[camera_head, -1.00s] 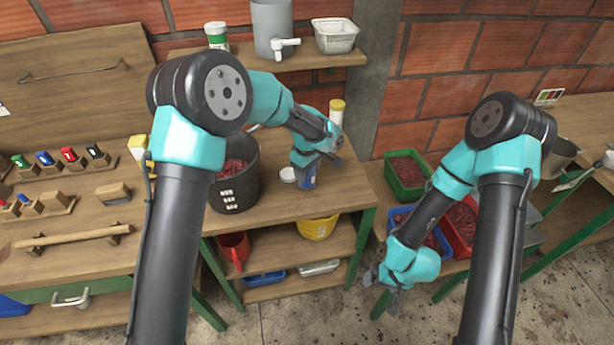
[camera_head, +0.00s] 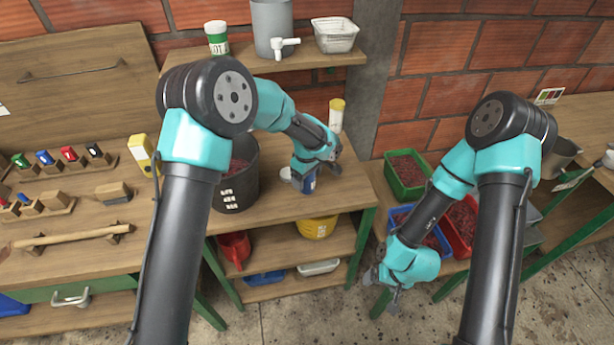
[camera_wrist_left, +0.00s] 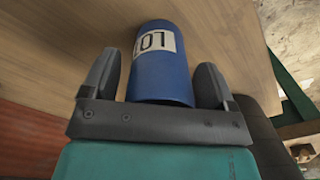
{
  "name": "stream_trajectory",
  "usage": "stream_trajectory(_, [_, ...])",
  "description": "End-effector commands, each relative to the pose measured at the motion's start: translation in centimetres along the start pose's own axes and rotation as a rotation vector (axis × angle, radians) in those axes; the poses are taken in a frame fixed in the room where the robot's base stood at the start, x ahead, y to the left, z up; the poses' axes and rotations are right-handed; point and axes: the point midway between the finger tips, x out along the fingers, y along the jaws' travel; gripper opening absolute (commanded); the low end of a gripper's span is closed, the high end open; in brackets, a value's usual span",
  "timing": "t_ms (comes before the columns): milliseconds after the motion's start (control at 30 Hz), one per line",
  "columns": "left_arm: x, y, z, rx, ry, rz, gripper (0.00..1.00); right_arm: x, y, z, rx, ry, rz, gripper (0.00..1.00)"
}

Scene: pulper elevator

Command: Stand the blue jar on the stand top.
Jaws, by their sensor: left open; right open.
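The blue jar (camera_head: 309,185) with a white label stands near the front edge of a wooden top (camera_head: 275,207) on a green-legged shelf unit. My left gripper (camera_head: 318,172) is open at the jar and partly covers it in the head view. In the left wrist view, the blue jar (camera_wrist_left: 160,75) lies between the two open fingers (camera_wrist_left: 160,68), with a visible gap on both sides. My right gripper (camera_head: 382,288) is open and empty, hanging low in front of the crates. I cannot tell for sure which surface is the stand top.
A white round piece (camera_head: 287,175) sits beside the jar, left of it. A dark bucket (camera_head: 238,190) stands further left and a yellow-capped bottle (camera_head: 336,115) behind. An upper shelf (camera_head: 225,64) holds a grey canister (camera_head: 272,25) and white basket (camera_head: 335,36).

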Motion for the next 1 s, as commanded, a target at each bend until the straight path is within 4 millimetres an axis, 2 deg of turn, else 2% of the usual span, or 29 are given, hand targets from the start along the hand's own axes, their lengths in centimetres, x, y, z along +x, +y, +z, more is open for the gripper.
stream_trajectory(200, [-0.2,0.0,0.0,0.000,0.000,0.001,0.80,0.0,0.0,0.0,0.000,0.000,0.000,0.86])
stream_trajectory(367, [-1.4,0.0,0.0,0.000,0.001,0.001,0.80,0.0,0.0,0.0,0.000,0.000,0.000,0.86])
stream_trajectory(800, [-9.2,0.1,0.0,0.000,0.001,0.003,0.80,0.0,0.0,0.0,0.000,0.000,0.000,0.86])
stream_trajectory(1000, [-11.7,0.0,0.0,0.000,0.000,0.001,0.80,0.0,0.0,0.0,0.000,0.000,0.000,0.86])
